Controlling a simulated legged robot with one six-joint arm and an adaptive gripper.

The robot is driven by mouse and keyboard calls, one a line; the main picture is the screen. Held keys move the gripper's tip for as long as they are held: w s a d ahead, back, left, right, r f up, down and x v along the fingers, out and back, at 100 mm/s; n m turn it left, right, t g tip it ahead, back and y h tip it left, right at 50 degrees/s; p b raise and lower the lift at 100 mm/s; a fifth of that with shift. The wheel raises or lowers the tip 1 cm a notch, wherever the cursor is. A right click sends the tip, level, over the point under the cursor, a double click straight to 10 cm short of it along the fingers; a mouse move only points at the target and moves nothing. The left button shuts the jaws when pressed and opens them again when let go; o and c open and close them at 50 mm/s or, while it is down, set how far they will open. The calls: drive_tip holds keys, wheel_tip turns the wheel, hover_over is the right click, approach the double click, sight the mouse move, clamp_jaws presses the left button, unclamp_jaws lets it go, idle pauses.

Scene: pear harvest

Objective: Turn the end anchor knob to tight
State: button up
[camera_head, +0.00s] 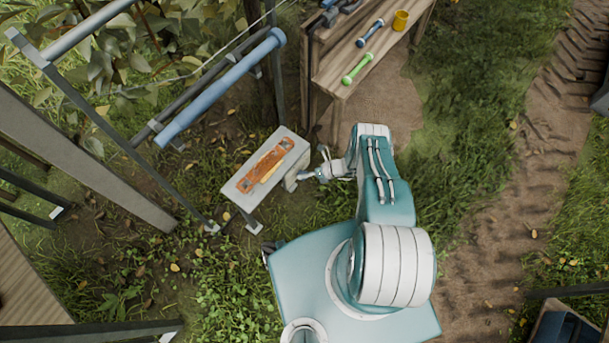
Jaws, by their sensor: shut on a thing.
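A pale grey anchor block (239,189) stands in the grass left of my arm. An orange, rusty-looking fitting (266,165) lies along its top. My gripper (303,177) is at the block's right side, low and close against it, shut on what appears to be the end anchor knob. The knob is very small here and mostly hidden by the fingers, so its turn position cannot be told.
A wooden bench (345,75) with a green-ended tool (357,68), a blue tool (370,32) and a yellow cup (400,20) stands behind. A blue pipe (222,87) and metal frame posts crowd the left.

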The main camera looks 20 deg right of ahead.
drive_tip(key=shift+w+d, duration=0.2)
drive_tip(key=shift+w, duration=0.05)
drive_tip(key=o, duration=1.1)
drive_tip(key=shift+o, duration=0.2)
drive_tip(key=shift+s, duration=0.1)
drive_tip(key=v, duration=1.2)
